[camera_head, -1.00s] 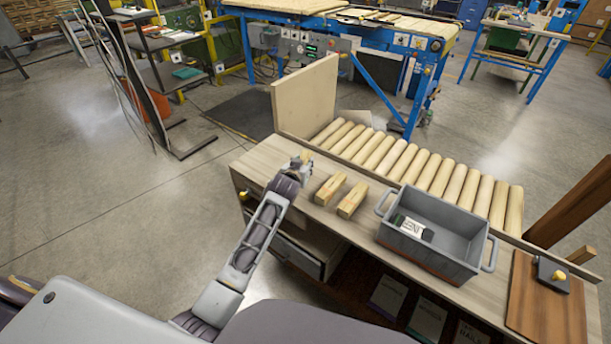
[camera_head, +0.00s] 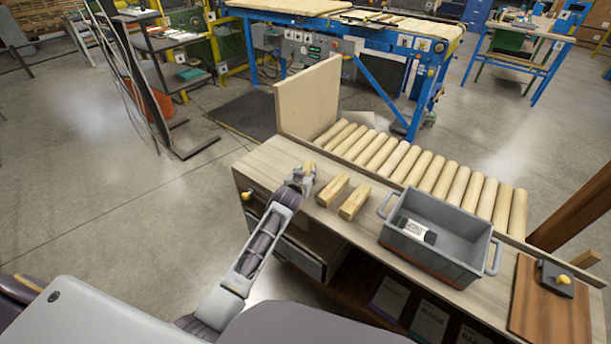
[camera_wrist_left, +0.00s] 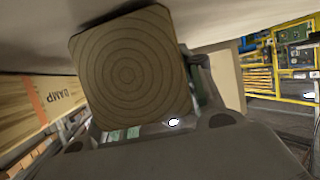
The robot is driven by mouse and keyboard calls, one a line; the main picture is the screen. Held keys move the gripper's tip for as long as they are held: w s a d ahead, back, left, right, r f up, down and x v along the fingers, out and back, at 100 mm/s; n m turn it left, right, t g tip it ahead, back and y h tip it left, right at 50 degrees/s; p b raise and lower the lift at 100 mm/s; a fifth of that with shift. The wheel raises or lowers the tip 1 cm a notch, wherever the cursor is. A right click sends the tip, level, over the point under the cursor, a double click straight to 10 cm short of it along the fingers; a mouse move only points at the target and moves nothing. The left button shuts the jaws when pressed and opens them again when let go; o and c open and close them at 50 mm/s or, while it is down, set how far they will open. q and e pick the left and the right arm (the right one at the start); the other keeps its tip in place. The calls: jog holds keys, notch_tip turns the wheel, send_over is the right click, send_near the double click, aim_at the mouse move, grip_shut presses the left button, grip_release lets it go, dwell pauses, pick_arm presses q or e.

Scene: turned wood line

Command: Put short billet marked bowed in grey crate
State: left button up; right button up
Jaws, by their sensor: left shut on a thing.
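My left gripper (camera_head: 303,179) is at the far left end of the bench, left of two pale billets. It is shut on a short billet, whose square end with growth rings (camera_wrist_left: 130,72) fills the middle of the left wrist view. Any mark on this held billet is hidden. Two more short billets, a left one (camera_head: 333,190) and a right one (camera_head: 355,202), lie side by side on the bench. In the wrist view, a billet (camera_wrist_left: 45,102) at the left reads "DAMP". The grey crate (camera_head: 420,252) stands right of the billets. My right gripper is out of view.
A dark and white labelled item (camera_head: 416,231) lies in the crate. A roller bed (camera_head: 420,168) runs behind the bench, with an upright board (camera_head: 308,98) at its left end. A brown board (camera_head: 540,310) with a black fixture (camera_head: 556,278) is at the right.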

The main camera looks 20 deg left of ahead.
pick_arm(q)
jog(key=o, duration=1.1)
jog(key=shift+f, duration=0.1)
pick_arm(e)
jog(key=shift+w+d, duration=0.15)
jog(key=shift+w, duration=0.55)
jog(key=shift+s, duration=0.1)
